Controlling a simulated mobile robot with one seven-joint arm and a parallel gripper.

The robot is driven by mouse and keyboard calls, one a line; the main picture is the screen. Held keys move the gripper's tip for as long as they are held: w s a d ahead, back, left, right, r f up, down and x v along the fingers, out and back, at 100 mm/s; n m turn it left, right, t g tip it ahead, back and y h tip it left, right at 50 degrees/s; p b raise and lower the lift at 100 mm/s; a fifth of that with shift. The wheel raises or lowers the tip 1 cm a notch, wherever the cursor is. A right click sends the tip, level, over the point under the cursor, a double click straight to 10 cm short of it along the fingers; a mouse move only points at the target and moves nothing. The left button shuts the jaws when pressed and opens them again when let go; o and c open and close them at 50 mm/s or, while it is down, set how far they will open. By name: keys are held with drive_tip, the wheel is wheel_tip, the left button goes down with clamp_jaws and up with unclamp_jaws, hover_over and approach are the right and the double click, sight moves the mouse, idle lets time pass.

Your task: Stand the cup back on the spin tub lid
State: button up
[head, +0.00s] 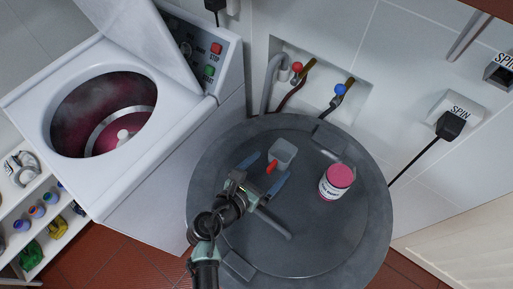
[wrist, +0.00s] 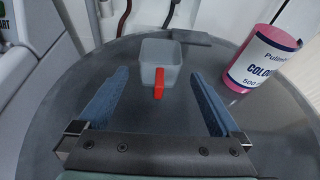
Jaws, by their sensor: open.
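A small translucent grey cup (head: 284,151) with a red handle (head: 271,167) appears upright on the round grey lid (head: 225,145), towards its back edge. In the wrist view the cup (wrist: 148,53) is straight ahead, with its red handle (wrist: 158,84) pointing towards me. My gripper (head: 268,167) is open. In the wrist view my gripper (wrist: 160,76) has its blue fingers left and right of the handle, with space on both sides. The fingers do not appear to touch the cup.
A grey bar handle (head: 272,222) lies across the lid's front. Behind are a pipe and red and blue taps (head: 340,90). An open white washer (head: 105,110) stands left. The lid's right front is clear.

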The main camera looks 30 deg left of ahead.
drive_tip(key=v, duration=0.5)
drive_tip(key=shift+s+r, duration=0.15)
drive_tip(key=shift+s, duration=0.15)
